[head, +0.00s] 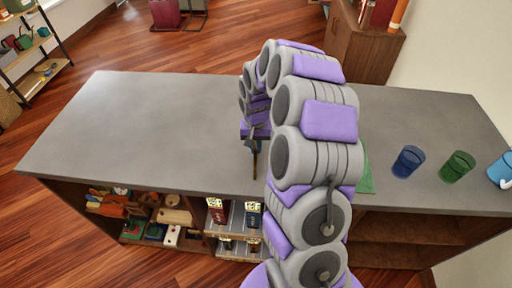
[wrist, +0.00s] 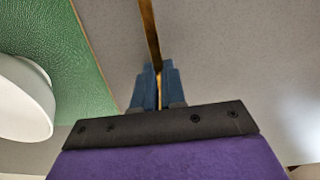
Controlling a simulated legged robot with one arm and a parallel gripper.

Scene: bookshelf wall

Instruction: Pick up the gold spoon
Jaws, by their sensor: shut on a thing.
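The gold spoon (wrist: 150,35) shows in the wrist view as a thin gold strip running up from between the fingers to the top edge; its far end is out of that view. My gripper (wrist: 158,85) is shut on it. In the head view my gripper (head: 254,150) is over the grey counter, with a short gold-brown piece of the spoon (head: 255,166) below the fingers. I cannot tell whether the spoon touches the counter.
A green mat (head: 366,180) lies partly behind my arm. A blue cup (head: 408,161), a green cup (head: 457,166) and a light blue mug (head: 501,170) stand on the right of the counter (head: 150,130). Its left is clear. A white round object (wrist: 22,100) shows in the wrist view.

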